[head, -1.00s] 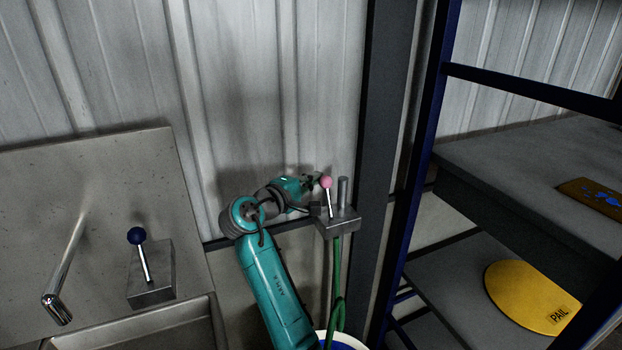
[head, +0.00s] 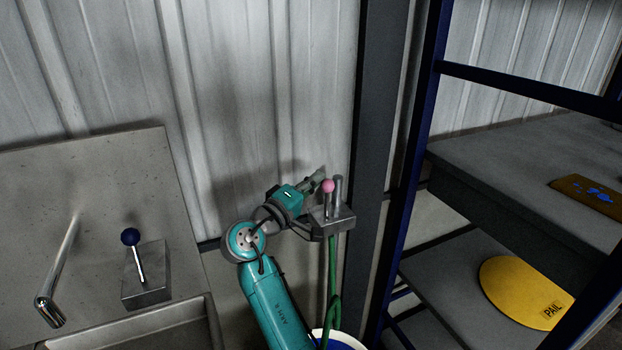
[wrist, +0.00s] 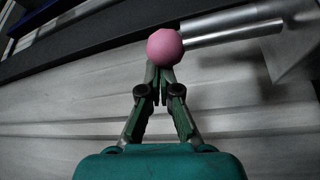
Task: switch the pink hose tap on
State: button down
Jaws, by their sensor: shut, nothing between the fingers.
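The pink hose tap is a lever with a pink ball knob (head: 327,186) on a grey metal block (head: 333,220) at the wall, with a green hose hanging below. In the wrist view the pink knob (wrist: 164,47) sits at the top middle, on a metal rod running right. My gripper (head: 319,178) is behind and just left of the knob in the head view. In the wrist view my gripper (wrist: 159,80) is shut and empty, its fingertips at the knob's lower edge, partly hidden by it. I cannot tell whether they touch the knob.
A dark post (head: 372,150) and a blue-framed shelf (head: 520,160) with a yellow disc (head: 515,285) stand at the right. A bucket (head: 345,340) is below the hose.

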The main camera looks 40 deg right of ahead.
aim_at(324, 191)
jog(key=s+m+h, duration=0.1)
jog(key=m, duration=0.1)
jog(key=s+a+m+g, duration=0.1)
jog(key=s+m, duration=0.1)
jog(key=shift+s+f+h, duration=0.1)
jog(key=shift+s+h, duration=0.05)
jog(key=shift+h, duration=0.25)
jog(key=shift+s, duration=0.45)
jog(key=shift+f, duration=0.1)
jog(key=shift+s+f, duration=0.15)
jog(key=shift+a, duration=0.1)
jog(key=v, duration=1.2)
jog(key=shift+r, duration=0.25)
